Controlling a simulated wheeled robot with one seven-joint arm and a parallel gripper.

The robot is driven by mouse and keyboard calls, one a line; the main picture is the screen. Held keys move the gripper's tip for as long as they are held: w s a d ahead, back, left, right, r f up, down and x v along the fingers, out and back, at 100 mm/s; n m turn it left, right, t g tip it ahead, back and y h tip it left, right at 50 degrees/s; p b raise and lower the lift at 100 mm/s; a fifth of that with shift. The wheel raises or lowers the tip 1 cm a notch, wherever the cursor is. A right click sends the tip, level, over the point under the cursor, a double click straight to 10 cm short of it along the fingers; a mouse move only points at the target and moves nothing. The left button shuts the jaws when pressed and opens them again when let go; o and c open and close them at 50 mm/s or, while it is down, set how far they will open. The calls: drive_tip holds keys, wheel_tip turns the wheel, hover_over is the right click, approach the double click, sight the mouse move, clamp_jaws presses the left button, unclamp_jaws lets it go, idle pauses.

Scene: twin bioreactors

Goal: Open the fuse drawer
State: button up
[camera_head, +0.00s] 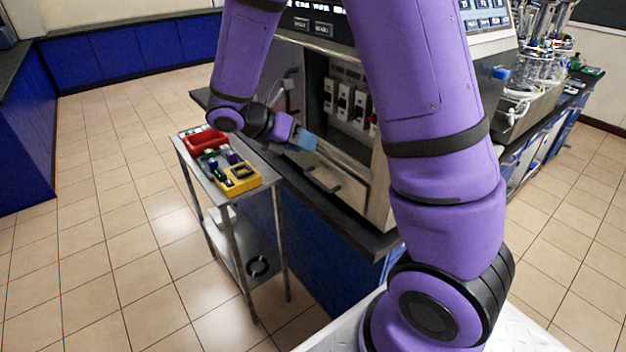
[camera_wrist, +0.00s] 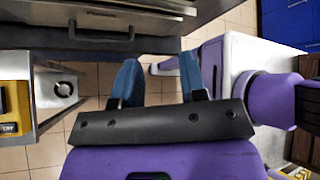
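A grey drawer front on the steel cabinet has a dark bar handle (camera_head: 322,181), low down below a compartment. I take it for the fuse drawer; I can read no label. It looks flush with the cabinet. In the wrist view a dark bar handle (camera_wrist: 100,33) lies ahead and to the left of my fingers. My gripper (camera_head: 303,140) has blue fingertips and hangs in front of the cabinet, above and left of the handle. In the wrist view my gripper (camera_wrist: 160,78) is open, with nothing between its fingers and floor visible beyond.
The compartment holds several breaker-like modules (camera_head: 350,104). A steel trolley (camera_head: 238,195) stands left of the cabinet with a yellow meter (camera_head: 240,178) and a red tray (camera_head: 205,139) on top. Dark counter edge (camera_head: 345,228) runs below the cabinet. Open tiled floor lies left.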

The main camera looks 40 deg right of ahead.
drive_tip(key=w+f+n+t+h, duration=0.1)
drive_tip(key=w+f+n+h, duration=0.3)
drive_tip(key=f+n, duration=0.45)
drive_tip(key=n+t+h, duration=0.1)
drive_tip(key=n+t, duration=0.1)
drive_tip(key=n, duration=0.4)
approach(313, 177)
drive_tip(key=f, duration=0.1)
drive_tip(key=x, duration=1)
drive_tip(key=shift+r, duration=0.15)
drive_tip(key=shift+s, duration=0.1)
clamp_jaws()
